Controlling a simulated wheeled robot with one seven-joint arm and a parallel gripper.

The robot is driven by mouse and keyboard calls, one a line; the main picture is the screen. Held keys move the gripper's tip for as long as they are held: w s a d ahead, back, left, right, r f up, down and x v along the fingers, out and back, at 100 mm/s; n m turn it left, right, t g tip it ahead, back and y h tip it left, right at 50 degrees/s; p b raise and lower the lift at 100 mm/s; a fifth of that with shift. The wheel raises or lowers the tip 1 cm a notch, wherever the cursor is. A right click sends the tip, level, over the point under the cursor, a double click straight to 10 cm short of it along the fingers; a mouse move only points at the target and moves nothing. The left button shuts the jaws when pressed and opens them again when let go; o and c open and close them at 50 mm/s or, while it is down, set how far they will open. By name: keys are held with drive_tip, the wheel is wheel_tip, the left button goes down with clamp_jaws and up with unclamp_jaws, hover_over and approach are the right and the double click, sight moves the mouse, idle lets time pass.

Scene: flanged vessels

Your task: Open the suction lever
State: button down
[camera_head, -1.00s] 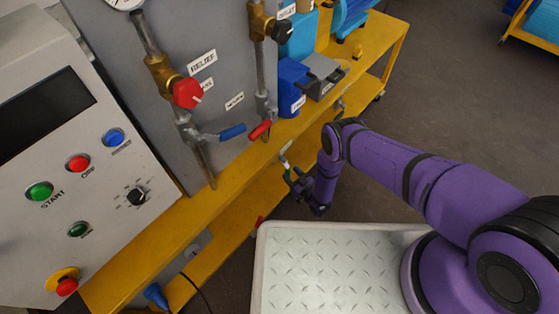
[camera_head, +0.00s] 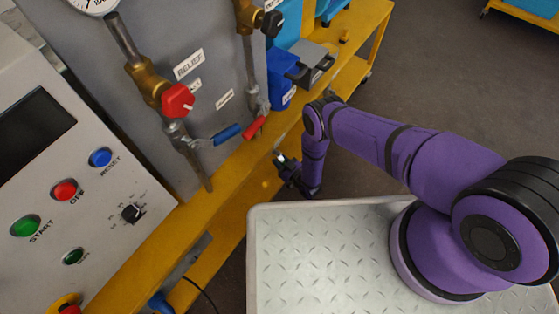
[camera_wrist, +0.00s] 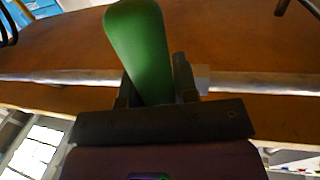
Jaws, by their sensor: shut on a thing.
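A green lever handle (camera_wrist: 140,45) fills the middle of the wrist view, tilted a little, its rounded end toward the top. My gripper (camera_wrist: 155,88) is shut on it, with one dark finger on each side. In the head view my gripper (camera_head: 284,170) is low, beside the yellow bench edge, small and dark. The green handle is not clear there, and its pivot is hidden. I cannot read a label that names this lever.
A blue lever (camera_head: 226,134) and a red lever (camera_head: 255,127) stick out from pipes above the yellow bench (camera_head: 225,180). A red valve knob (camera_head: 178,100) and a control panel (camera_head: 75,200) are at left. Open floor (camera_head: 440,75) lies at right.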

drive_tip(key=shift+w+d+n, duration=0.25)
drive_tip(key=shift+n, duration=0.45)
drive_tip(key=c, duration=0.9)
unclamp_jaws()
drive_tip(key=shift+r, duration=0.15)
